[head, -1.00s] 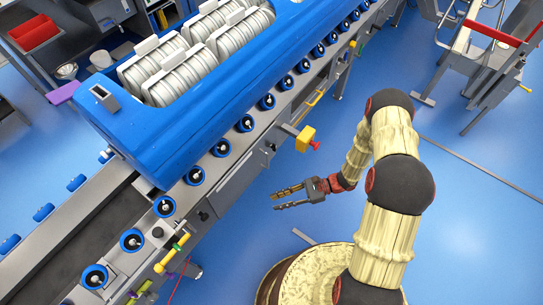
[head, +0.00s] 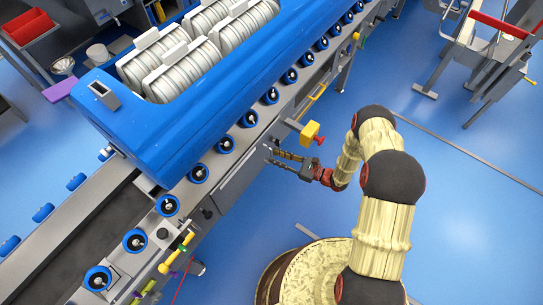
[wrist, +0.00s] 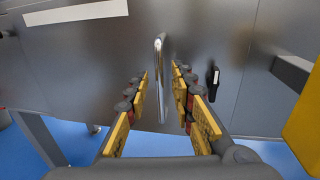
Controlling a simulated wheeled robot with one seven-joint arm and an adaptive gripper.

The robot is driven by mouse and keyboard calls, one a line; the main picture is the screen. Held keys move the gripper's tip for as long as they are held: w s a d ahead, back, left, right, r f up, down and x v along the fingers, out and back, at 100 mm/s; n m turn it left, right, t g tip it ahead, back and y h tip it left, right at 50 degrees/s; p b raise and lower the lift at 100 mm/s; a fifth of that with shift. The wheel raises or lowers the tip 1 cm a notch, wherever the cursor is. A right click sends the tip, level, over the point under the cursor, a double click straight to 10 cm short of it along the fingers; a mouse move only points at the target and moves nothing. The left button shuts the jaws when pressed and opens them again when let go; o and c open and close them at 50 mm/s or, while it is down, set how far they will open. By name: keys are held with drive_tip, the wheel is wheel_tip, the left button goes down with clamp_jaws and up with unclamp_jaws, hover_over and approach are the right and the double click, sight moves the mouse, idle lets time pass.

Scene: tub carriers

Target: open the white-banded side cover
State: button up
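The side cover (wrist: 100,60) is a grey panel in the wrist view, with a white band (wrist: 75,13) across its upper left. A shiny upright bar handle (wrist: 160,80) stands on it near the middle of the view. In the head view the grey side panel (head: 240,180) is on the flank of the conveyor. My gripper (head: 268,154) is open beside this flank. In the wrist view my gripper (wrist: 166,95) has one yellow-padded finger on each side of the handle, with gaps visible. Whether the fingertips reach past the bar is hard to tell.
A black latch (wrist: 213,78) sits right of the handle. A yellow box with a red knob (head: 310,133) juts out close to my gripper. A blue tub carrier (head: 150,120) rests on the conveyor rollers above. Blue floor (head: 450,200) is free to the right.

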drive_tip(key=shift+x, duration=1.4)
drive_tip(key=shift+c, duration=0.8)
drive_tip(key=c, duration=0.4)
clamp_jaws()
